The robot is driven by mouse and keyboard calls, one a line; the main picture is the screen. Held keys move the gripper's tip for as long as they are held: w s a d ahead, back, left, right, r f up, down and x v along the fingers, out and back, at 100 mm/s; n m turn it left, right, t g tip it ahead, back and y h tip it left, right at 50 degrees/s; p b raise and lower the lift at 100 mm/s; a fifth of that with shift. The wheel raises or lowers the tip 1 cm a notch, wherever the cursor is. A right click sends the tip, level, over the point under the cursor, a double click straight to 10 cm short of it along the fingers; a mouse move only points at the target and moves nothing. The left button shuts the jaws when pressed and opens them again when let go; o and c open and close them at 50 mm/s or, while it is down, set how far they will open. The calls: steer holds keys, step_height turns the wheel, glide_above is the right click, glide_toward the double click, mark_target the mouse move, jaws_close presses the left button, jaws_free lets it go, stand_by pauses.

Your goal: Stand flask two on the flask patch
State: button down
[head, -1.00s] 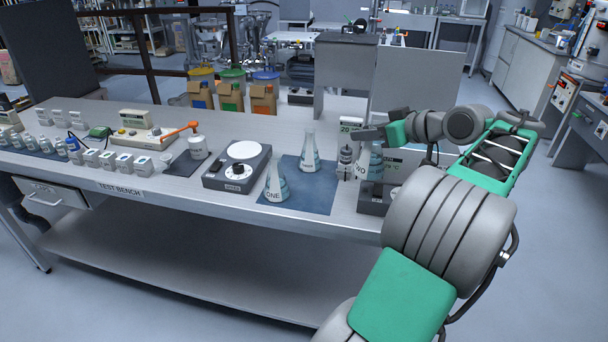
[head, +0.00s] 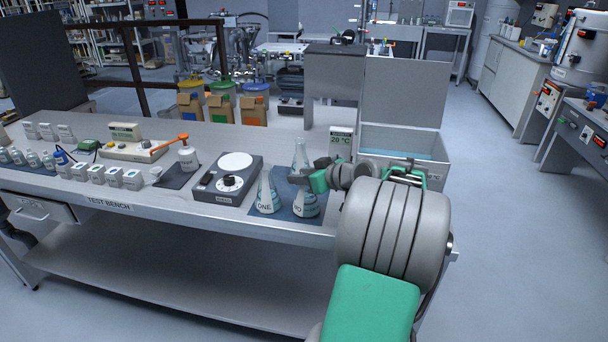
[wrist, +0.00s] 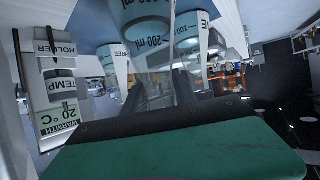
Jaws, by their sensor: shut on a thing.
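Flask two (head: 305,204), a conical glass flask with pale blue liquid and a partly hidden label, is upright at the front right of the dark blue flask patch (head: 285,209). My gripper (head: 304,180) is shut on its neck, which the fingers hide in the head view. In the wrist view, flask two (wrist: 150,35) appears inverted between the fingers. Its base is at or just above the patch; I cannot tell whether it touches. Flask one (head: 267,199) stands on the patch to its left. Another flask (head: 300,155) stands behind it, partly hidden by my gripper.
A hotplate-like device (head: 228,180) stands left of the patch. A 20 °C display (head: 341,140) and an open grey bath (head: 400,142) are behind and to the right. Bottles and small boxes line the bench (head: 170,215) at the left. The front bench edge is close to the patch.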

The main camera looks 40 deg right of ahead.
steer(key=shift+f, duration=0.25)
steer(key=c, duration=1)
jaws_free()
steer(key=shift+r, duration=0.1)
steer(key=shift+r, duration=0.2)
steer(key=shift+s+d+r, duration=0.1)
steer(key=shift+s+d, duration=0.05)
steer(key=shift+s, duration=0.2)
steer(key=b+v, duration=0.1)
steer(key=v, duration=1)
